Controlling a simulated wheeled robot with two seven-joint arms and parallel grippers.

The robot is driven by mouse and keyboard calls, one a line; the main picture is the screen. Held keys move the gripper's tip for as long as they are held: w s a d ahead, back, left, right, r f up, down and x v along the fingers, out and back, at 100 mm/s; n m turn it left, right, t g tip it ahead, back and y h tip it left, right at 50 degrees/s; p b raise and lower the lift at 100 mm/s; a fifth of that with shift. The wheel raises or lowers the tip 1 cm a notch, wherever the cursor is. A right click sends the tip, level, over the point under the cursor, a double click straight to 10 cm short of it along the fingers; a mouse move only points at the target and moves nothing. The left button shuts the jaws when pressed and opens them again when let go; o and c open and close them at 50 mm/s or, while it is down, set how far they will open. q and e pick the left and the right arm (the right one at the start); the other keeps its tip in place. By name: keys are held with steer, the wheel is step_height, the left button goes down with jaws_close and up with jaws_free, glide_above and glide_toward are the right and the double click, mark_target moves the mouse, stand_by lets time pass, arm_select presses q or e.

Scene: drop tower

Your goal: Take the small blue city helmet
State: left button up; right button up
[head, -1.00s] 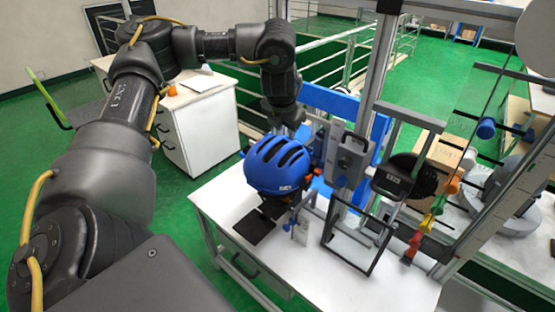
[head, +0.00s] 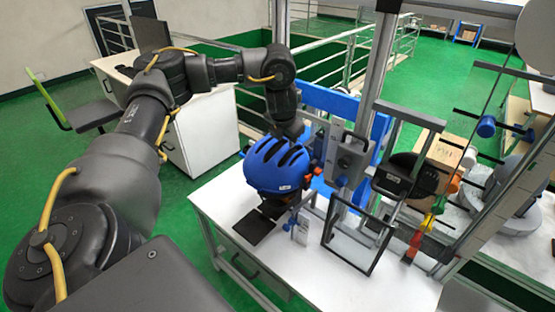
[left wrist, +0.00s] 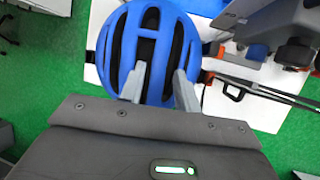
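The blue helmet (head: 272,172) with dark vents sits on a stand at the white table's back left. It fills the upper middle of the left wrist view (left wrist: 121,45). My left gripper (head: 291,132) is at the far upper side of the helmet, its fingertips hidden in the head view. In the left wrist view its two grey fingers (left wrist: 160,88) are spread apart over the helmet shell, with nothing seen clamped between them. I cannot tell whether they touch the shell. My right gripper is not in view.
The white table (head: 310,270) also bears a black frame (head: 345,255) and a dark flat plate (head: 254,227). A metal post (head: 375,80) and a grey box-shaped device (head: 352,158) stand right of the helmet. A white cabinet (head: 200,135) stands behind left.

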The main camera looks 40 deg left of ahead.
mark_target(287, 146)
arm_select(q)
steer(key=x, duration=0.4)
steer(key=shift+w+f+b, duration=0.1)
steer(key=shift+f+b, duration=0.1)
steer(key=shift+b, duration=0.1)
jaws_close()
steer(key=shift+r, duration=0.1)
